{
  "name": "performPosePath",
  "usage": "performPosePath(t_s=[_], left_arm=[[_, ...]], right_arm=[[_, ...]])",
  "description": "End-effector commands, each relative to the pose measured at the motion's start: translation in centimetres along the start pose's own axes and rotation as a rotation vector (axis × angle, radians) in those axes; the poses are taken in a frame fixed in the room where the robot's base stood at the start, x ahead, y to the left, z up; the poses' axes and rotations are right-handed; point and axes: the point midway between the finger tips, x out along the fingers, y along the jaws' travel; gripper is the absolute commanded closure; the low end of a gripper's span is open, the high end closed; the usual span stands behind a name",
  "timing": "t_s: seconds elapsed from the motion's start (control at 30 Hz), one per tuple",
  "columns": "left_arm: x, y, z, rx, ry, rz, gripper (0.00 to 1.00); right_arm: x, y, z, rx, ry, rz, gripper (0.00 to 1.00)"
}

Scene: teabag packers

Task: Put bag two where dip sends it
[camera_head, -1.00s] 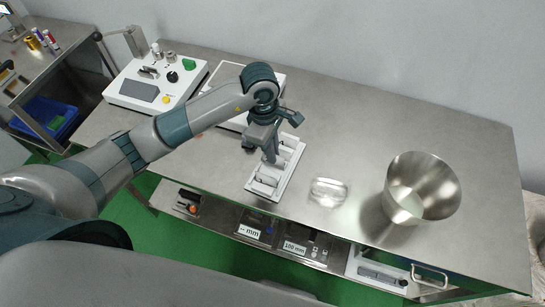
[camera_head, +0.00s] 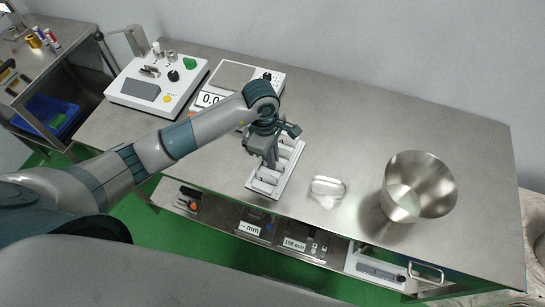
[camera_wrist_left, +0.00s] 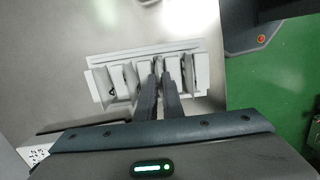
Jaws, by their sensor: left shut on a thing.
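A white slotted rack (camera_head: 288,172) stands on the steel table with several upright white bags or packets in its slots; it also shows in the left wrist view (camera_wrist_left: 98,95). My left gripper (camera_head: 268,162) is over the rack, pointing down. In the left wrist view my gripper (camera_wrist_left: 160,68) has its two fingers close together among the slots, shut on a thin packet whose body is mostly hidden between the fingers. I cannot read any number on the packets, so I cannot tell which bag it is. My right gripper is not in view.
A white scale (camera_head: 232,76) with a digital display stands behind my arm. A control box (camera_head: 157,84) is at the back left. A clear dish (camera_head: 327,188) and a steel bowl (camera_head: 434,190) stand right of the rack. The table's back right is clear.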

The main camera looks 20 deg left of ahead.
Motion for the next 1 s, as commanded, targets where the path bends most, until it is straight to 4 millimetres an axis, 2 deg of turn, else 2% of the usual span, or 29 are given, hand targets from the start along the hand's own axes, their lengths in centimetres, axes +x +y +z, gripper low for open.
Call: performPosePath(t_s=[0.03, 0.1, 0.57, 0.63, 0.77, 1.0], left_arm=[[0.2, 0.0, 0.0, 0.0, 0.0, 0.0, 0.91], [0.1, 0.0, 0.0, 0.0, 0.0, 0.0, 0.74], [-0.3, 0.0, 0.1, 0.0, 0.0, -0.001, 0.74], [-0.6, 0.1, 0.0, 0.001, 0.0, 0.002, 0.74], [-2.0, 0.1, -0.1, 0.001, 0.001, 0.004, 0.74], [-6.1, 0.2, -0.1, 0.002, 0.0, 0.006, 0.74]], right_arm=[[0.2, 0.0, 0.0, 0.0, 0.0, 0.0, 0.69], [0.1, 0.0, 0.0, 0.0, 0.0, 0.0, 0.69], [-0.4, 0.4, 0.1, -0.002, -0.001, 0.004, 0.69], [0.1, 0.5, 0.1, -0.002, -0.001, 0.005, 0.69], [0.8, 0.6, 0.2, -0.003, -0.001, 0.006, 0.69], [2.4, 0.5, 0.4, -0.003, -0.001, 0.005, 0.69]])
